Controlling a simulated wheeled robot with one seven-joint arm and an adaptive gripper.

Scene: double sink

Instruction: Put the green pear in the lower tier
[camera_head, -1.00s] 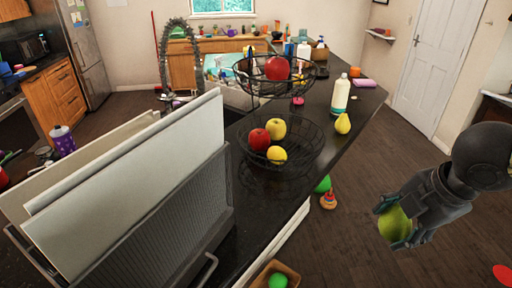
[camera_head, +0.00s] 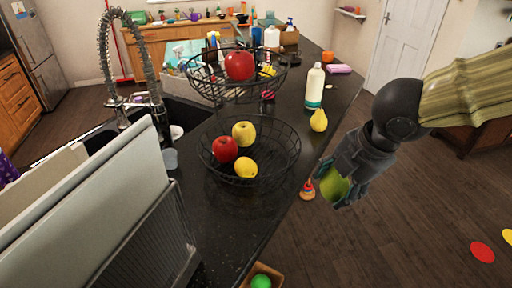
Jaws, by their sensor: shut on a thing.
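My gripper (camera_head: 335,186) is shut on the green pear (camera_head: 334,185), which shows partly between the fingers. It is over the floor, to the right of the counter edge and of the basket. The two-tier black wire basket stands on the dark counter. Its lower tier (camera_head: 291,167) is a wide open bowl holding a red apple (camera_head: 224,149), a yellow apple (camera_head: 243,133) and a yellow lemon (camera_head: 246,167). The upper tier (camera_head: 222,93) holds a large red apple (camera_head: 239,66) and a yellow fruit (camera_head: 267,71).
A yellow pear (camera_head: 319,120) and a white bottle (camera_head: 314,87) stand on the counter behind the lower tier, near its right edge. A rack with upright boards (camera_head: 88,215) fills the left front. A sink with a coiled faucet (camera_head: 115,60) lies at the left back.

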